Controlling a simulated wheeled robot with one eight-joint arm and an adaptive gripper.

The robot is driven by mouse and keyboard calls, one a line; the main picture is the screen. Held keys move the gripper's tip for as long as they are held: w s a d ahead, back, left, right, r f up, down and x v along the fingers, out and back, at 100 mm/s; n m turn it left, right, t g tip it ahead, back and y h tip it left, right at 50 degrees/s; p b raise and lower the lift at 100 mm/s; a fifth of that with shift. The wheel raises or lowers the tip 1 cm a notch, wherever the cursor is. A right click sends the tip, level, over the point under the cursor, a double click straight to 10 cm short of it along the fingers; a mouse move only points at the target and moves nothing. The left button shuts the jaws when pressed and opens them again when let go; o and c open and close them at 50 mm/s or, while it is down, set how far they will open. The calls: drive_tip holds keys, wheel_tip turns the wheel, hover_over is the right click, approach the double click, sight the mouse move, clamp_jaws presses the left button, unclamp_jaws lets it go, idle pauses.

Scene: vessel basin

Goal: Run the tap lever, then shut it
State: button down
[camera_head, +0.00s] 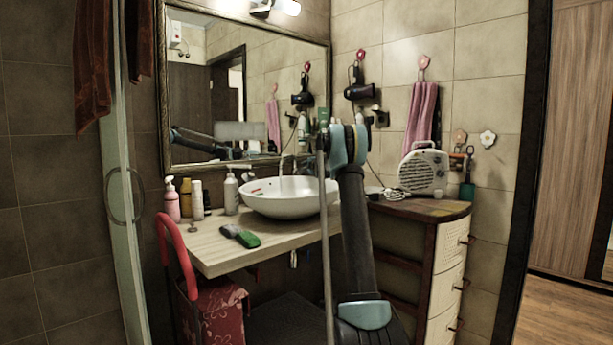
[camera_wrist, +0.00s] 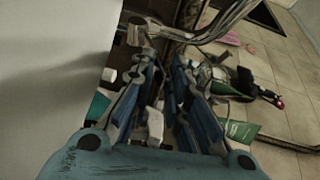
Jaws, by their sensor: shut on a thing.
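The white round basin (camera_head: 268,205) stands on the wooden counter. The chrome tap (camera_head: 291,160) rises behind it and is small in the head view. A pale streak under its spout looks like running water. In the wrist view the tap's curved chrome body (camera_wrist: 213,27) crosses the top, and the tap lever (camera_wrist: 146,29) shows at the fingertips. My gripper (camera_wrist: 163,66) is shut on the lever, though the exact contact is hard to make out. The basin's pale surface (camera_wrist: 50,50) fills the left of the wrist view.
Bottles (camera_head: 186,198) and a pump bottle (camera_head: 231,192) stand left of the basin. A green-and-black brush (camera_head: 240,236) lies on the counter (camera_head: 212,258). A white heater (camera_head: 424,172) stands on the right cabinet (camera_head: 442,207). A mirror (camera_head: 215,100) hangs behind.

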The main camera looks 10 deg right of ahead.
drive_tip(key=shift+w+a+r, duration=0.1)
drive_tip(key=shift+w+r, duration=0.1)
drive_tip(key=shift+r, duration=0.1)
drive_tip(key=c, duration=2)
unclamp_jaws()
drive_tip(key=shift+c, duration=0.2)
drive_tip(key=shift+s+f, duration=0.1)
drive_tip(key=v, duration=1.1)
drive_tip(key=shift+s+d, duration=0.2)
drive_tip(key=shift+s, duration=0.15)
